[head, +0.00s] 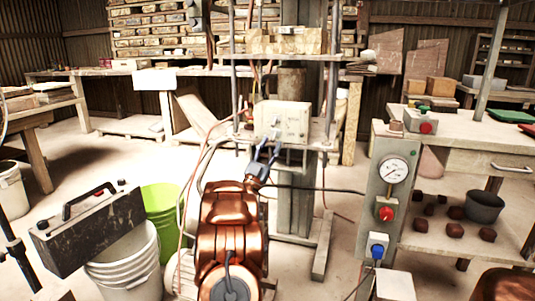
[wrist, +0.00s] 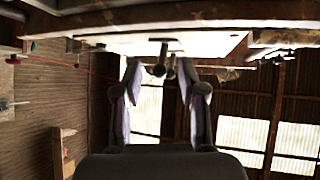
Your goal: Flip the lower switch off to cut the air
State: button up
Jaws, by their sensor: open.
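A pale control box (head: 291,118) is mounted on the press column, with a small switch (head: 276,122) on its front. My gripper (head: 266,146) is at the box's lower front, its blue-grey fingers spread and pointing up at it. In the wrist view the box's pale underside (wrist: 205,44) spans the top. A dark switch lever (wrist: 159,69) hangs between the open fingertips (wrist: 158,78), with a gap to each side. A second dark knob shows just behind it. I cannot tell whether a finger touches the lever, or which way it is set.
A grey post (head: 377,218) with a gauge, a red knob and a blue plug stands at right, beside a workbench (head: 470,160). A black toolbox (head: 88,228) rests over a white bucket (head: 125,265), with a green bucket (head: 162,205) behind. Hoses hang near the box.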

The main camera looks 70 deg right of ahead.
jog(key=shift+a+f, duration=0.1)
jog(key=v, duration=0.7)
dwell(0.5)
dwell(0.6)
